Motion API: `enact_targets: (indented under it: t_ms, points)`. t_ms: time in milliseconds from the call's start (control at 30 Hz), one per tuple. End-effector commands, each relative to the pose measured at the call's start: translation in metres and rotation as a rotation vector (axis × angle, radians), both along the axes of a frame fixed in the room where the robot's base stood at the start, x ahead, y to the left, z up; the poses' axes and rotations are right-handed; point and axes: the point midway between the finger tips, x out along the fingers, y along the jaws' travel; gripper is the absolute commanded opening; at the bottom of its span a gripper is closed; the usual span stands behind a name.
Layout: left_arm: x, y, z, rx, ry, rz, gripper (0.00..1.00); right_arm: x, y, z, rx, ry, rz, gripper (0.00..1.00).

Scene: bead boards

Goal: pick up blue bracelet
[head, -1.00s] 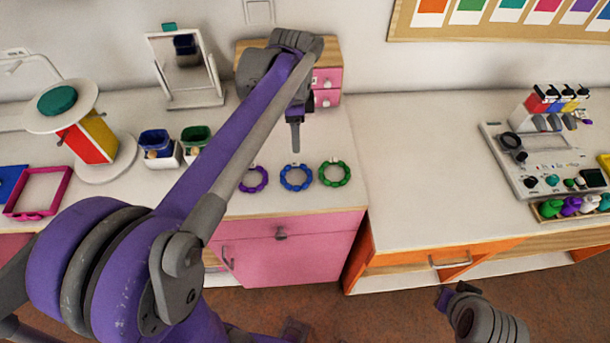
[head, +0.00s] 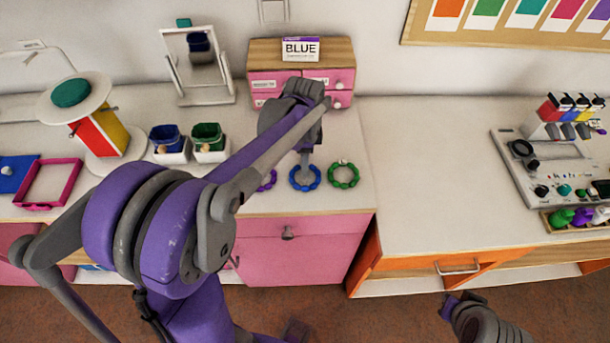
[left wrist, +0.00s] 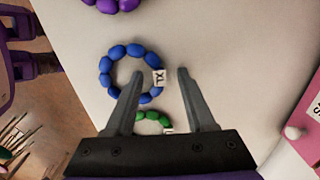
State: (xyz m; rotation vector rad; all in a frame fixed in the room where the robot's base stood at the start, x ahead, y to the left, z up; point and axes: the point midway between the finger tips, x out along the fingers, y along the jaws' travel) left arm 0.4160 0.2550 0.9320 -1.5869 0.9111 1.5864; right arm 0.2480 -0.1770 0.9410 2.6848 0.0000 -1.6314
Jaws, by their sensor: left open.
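The blue bracelet (head: 305,178) is a ring of blue beads lying on the white counter between a purple and a green one. In the left wrist view the blue bracelet (left wrist: 104,66) carries a white tag (left wrist: 160,77) marked XL. My left gripper (head: 306,168) is open above it. In the left wrist view the left gripper's fingers (left wrist: 160,72) point over the bracelet's tagged side, one finger over the ring and one beyond the tag. Nothing is between them in its grip. My right gripper (head: 460,300) shows at the bottom right, low beside the orange cabinet; its fingers are unclear.
The green bracelet (head: 343,175) lies close at the right, and the purple bracelet (head: 268,181) is partly hidden by my arm. A pink drawer box (head: 262,78) with a BLUE card (head: 300,49) stands behind. Blue and green cups (head: 208,136) stand at the left.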

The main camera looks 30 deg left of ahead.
Motion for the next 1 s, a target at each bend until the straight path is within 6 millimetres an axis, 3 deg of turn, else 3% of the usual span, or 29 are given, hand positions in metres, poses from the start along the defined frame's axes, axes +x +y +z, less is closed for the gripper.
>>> enact_targets:
  t_ms: [100,400,833,1000]
  points:
    - [0.000,0.000,0.000,0.000,0.000,0.000,0.55,0.000,0.000,0.000,0.000,0.000,0.000,0.00]
    - [0.000,0.000,0.001,0.000,0.000,0.000,0.01,0.000,0.000,0.000,0.000,0.000,0.000,0.00]
    - [0.000,0.000,0.002,0.000,0.000,0.000,0.00,0.000,0.000,0.000,0.000,0.000,0.000,0.00]
    - [0.000,0.000,0.022,0.000,0.000,0.000,0.00,0.001,0.000,0.002,0.000,-0.001,0.000,0.00]
